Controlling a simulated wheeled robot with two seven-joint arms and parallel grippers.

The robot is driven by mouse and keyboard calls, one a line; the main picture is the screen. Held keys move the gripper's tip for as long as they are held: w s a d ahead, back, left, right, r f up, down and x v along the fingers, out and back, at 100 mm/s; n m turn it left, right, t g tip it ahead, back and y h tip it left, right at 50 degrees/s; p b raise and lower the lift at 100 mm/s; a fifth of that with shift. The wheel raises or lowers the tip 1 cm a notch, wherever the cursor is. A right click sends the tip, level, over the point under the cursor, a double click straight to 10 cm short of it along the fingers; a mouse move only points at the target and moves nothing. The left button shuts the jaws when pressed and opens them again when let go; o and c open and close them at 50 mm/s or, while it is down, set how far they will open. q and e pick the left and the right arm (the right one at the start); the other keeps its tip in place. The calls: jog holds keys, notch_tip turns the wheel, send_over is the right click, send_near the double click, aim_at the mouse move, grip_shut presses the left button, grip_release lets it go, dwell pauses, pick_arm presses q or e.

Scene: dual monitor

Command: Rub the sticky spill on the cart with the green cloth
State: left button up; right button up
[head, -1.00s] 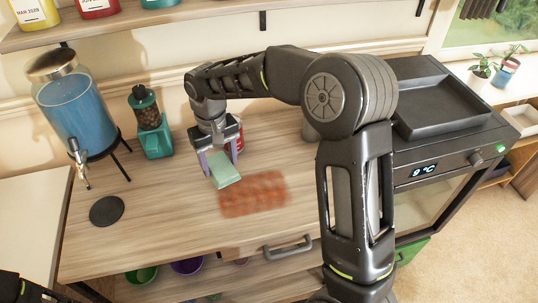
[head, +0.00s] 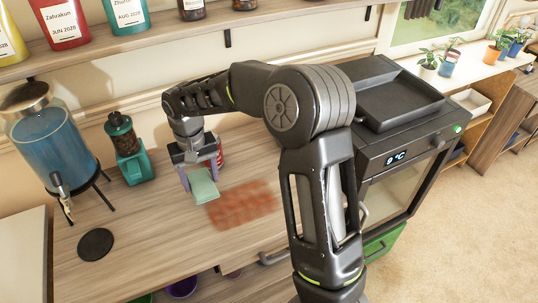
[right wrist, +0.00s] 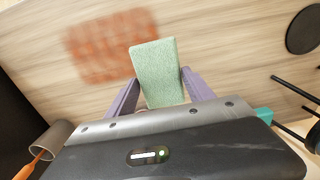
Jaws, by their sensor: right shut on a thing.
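The green cloth (head: 203,190) is a pale green folded block between the purple fingers of my right gripper (head: 200,172), which is shut on it. The cloth also shows in the right wrist view (right wrist: 157,72), sticking out past the fingertips. The sticky spill (head: 242,204) is a reddish-brown smeared patch on the wooden cart top (head: 140,262), just right of the cloth in the head view. In the right wrist view the spill (right wrist: 108,45) lies left of the cloth. I cannot tell whether the cloth touches the surface. My left gripper is not in view.
A blue drink dispenser (head: 52,135) and a teal grinder (head: 126,148) stand at the left. A black round coaster (head: 95,244) lies front left. A red can (head: 219,150) is behind my right gripper. A black oven (head: 400,140) stands at the right.

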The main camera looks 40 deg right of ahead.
pick_arm(q)
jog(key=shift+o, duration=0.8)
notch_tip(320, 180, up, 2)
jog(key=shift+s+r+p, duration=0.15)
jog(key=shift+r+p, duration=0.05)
jog(key=shift+p, duration=0.9)
pick_arm(e)
jog(key=s+d+m, duration=0.3)
jog(key=d+m, duration=0.1)
jog(key=d, duration=0.5)
jog(key=s+d+r+m, duration=0.1)
jog(key=s+d+m, duration=0.3)
jog(key=d, duration=0.5)
jog(key=shift+s+m, duration=0.25)
jog(key=shift+m, duration=0.55)
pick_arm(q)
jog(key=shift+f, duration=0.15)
pick_arm(e)
jog(key=shift+f, duration=0.1)
